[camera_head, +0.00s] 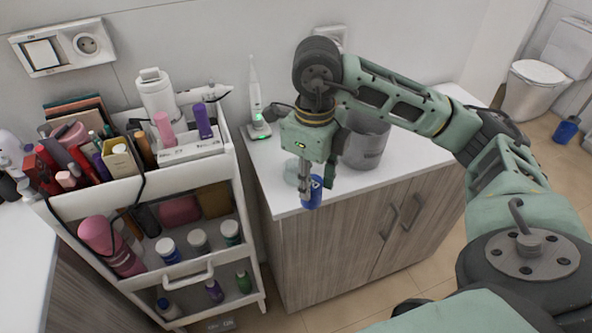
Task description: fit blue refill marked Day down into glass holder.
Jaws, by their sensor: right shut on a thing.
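The blue refill (312,194) is held upright in my right gripper (316,180), at the front edge of the white counter in the picture. Pale marks show on its side, but they are too small to read. A clear glass (290,172), which looks like the glass holder, stands on the counter just left of and behind the refill. My gripper partly covers it. The refill looks apart from the glass, though the depth between them is hard to judge. My left gripper is not in view.
A large grey container (366,148) stands on the counter behind my right gripper. An electric toothbrush (257,100) stands on its charger near the wall. A white cart (95,195) full of cosmetics is to the left. The counter's (430,110) right part looks clear.

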